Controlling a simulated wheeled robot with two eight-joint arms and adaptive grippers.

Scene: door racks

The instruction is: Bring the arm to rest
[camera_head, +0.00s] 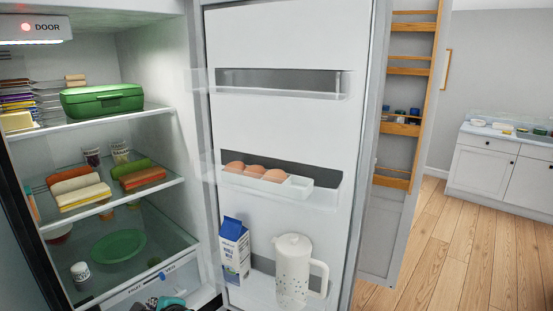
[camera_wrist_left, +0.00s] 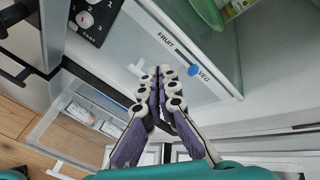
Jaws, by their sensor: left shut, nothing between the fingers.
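My left gripper (camera_wrist_left: 166,76) is shut and empty in the left wrist view, its two fingers together in front of the fridge's lower drawer front with the FRUIT and VEG slider. In the head view only a small part of the left gripper (camera_head: 158,302) shows at the bottom edge, low in front of the open fridge. The rest of the arm is out of that view. My right gripper is not in view.
The open fridge door (camera_head: 285,130) stands right of the shelves, with eggs (camera_head: 255,172), a milk carton (camera_head: 234,250) and a white pitcher (camera_head: 294,272) in its racks. A green box (camera_head: 102,99) sits on the upper shelf. Wooden floor (camera_head: 455,250) is clear at right.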

